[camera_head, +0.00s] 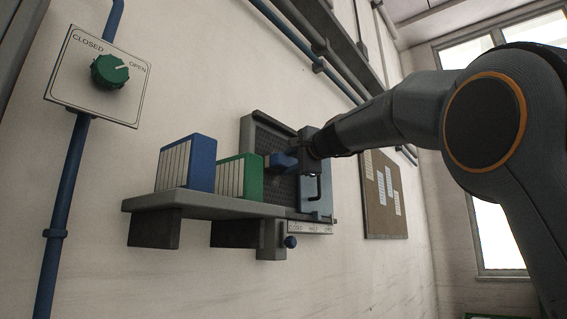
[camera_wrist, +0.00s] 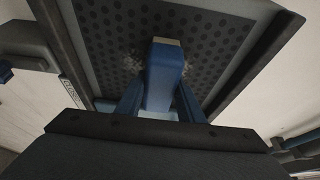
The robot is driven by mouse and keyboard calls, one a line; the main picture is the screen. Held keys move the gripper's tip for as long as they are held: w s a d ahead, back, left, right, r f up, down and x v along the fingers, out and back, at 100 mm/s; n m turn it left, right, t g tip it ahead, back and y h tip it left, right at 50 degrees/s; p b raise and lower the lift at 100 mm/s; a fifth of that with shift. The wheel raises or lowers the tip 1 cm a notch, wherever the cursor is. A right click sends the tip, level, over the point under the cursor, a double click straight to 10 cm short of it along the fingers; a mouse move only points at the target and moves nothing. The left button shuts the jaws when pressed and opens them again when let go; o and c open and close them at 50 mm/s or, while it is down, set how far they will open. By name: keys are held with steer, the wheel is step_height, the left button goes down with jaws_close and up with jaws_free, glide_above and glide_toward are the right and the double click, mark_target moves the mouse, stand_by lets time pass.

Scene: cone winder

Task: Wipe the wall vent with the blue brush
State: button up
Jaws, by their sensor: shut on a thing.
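The wall vent (camera_head: 256,128) is a dark perforated panel in a grey frame, above the right part of a wall shelf. Its rows of holes fill the wrist view (camera_wrist: 215,35). Greyish smudges show on it on both sides of the brush. My gripper (camera_head: 297,159) is in front of the vent. In the wrist view, its blue fingers (camera_wrist: 161,103) are shut on the blue brush (camera_wrist: 162,72). The brush's pale end points at the vent. I cannot tell whether it touches the panel. The brush also shows in the head view (camera_head: 281,160), partly hidden by my gripper.
On the grey shelf (camera_head: 215,207) stand a blue block (camera_head: 201,163) and a green block (camera_head: 251,178) with pale striped faces. A green dial (camera_head: 110,71) is at left.

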mark_target(280, 153)
steer(key=shift+w+d+p, duration=0.7)
steer(key=shift+w+d, duration=1.2)
steer(key=shift+w, duration=0.55)
steer(key=shift+s+a+r, duration=0.45)
steer(key=shift+s+a, duration=0.25)
steer(key=shift+s, duration=0.1)
steer(key=shift+s+a+r, duration=0.4)
steer(key=shift+s+a, duration=0.25)
steer(key=shift+s, duration=0.15)
steer(key=s+a, duration=0.1)
steer(key=s, duration=0.1)
steer(key=s+a, duration=0.3)
steer(key=s, duration=0.1)
steer(key=shift+s+a, duration=0.15)
steer(key=shift+a, duration=0.25)
steer(key=shift+s+d+b, duration=0.5)
steer(key=shift+d+b, duration=0.05)
steer(key=shift+d, duration=0.15)
steer(key=shift+s+d+b, duration=0.5)
steer(key=shift+d, duration=0.2)
steer(key=shift+s+d+b, duration=0.55)
steer(key=shift+s+d, duration=0.25)
steer(key=shift+d, duration=0.15)
steer(key=shift+d, duration=0.1)
